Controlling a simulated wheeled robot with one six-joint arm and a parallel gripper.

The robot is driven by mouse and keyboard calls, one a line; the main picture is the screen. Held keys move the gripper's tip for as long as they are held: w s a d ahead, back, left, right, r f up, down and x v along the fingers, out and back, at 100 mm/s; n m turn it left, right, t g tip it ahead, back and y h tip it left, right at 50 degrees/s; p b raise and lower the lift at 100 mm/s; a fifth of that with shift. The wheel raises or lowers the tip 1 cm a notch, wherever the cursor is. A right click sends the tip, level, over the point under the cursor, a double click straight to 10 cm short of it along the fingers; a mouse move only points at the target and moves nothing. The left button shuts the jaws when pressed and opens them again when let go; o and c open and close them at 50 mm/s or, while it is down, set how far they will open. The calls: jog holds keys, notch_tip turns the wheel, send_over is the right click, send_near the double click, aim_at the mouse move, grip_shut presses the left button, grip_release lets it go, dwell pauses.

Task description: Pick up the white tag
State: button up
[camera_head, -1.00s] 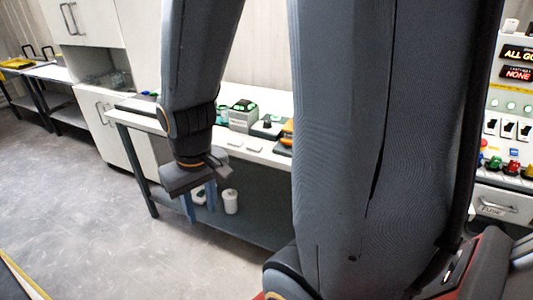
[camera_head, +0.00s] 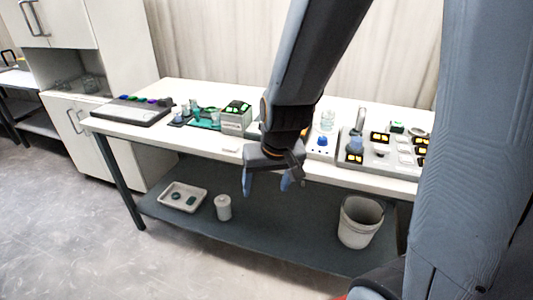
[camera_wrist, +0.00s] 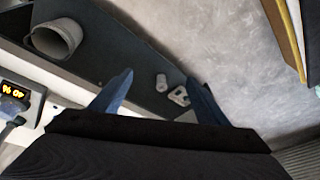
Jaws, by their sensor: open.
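A small pale flat piece (camera_head: 231,149) lies near the front edge of the white table (camera_head: 170,142), left of my gripper. It may be the white tag, but it is too small to be sure. My gripper (camera_head: 268,187) is open, its blue fingers pointing down in front of the table edge, with nothing seen between them. My arm hides part of the tabletop behind it. In the wrist view my open gripper (camera_wrist: 158,82) faces the lower shelf and floor; no white tag can be made out there.
The tabletop holds a button panel (camera_head: 140,109), a green-topped box (camera_head: 235,118) and a console with lit yellow squares (camera_head: 380,155). The lower shelf (camera_head: 280,230) holds a bucket (camera_head: 359,222), a white canister (camera_head: 223,207) and a tray (camera_head: 183,189). Floor in front is clear.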

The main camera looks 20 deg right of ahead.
jog(key=w+a+f+m+t+h+b, duration=0.1)
jog(key=w+a+f+t+b, duration=0.15)
jog(key=w, duration=0.45)
jog(key=w+a+f+m+t+b, duration=0.1)
jog(key=w+a+f+t, duration=0.15)
jog(key=w, duration=0.55)
jog(key=w+d+f+m+t+h+b, duration=0.1)
jog(key=w+d+h, duration=0.1)
jog(key=w+h, duration=0.1)
jog(key=w+d+f+m+t+h+b, duration=0.1)
jog(key=w+d+f+m+t+h, duration=0.1)
jog(key=w, duration=0.3)
jog(key=w+d+f+m+t+h+b, duration=0.1)
jog(key=w+d+h, duration=0.2)
jog(key=w, duration=0.1)
jog(key=shift+f+m+h, duration=0.25)
jog(key=shift+m+h, duration=0.05)
jog(key=shift+h, duration=0.1)
jog(key=c, duration=1.1)
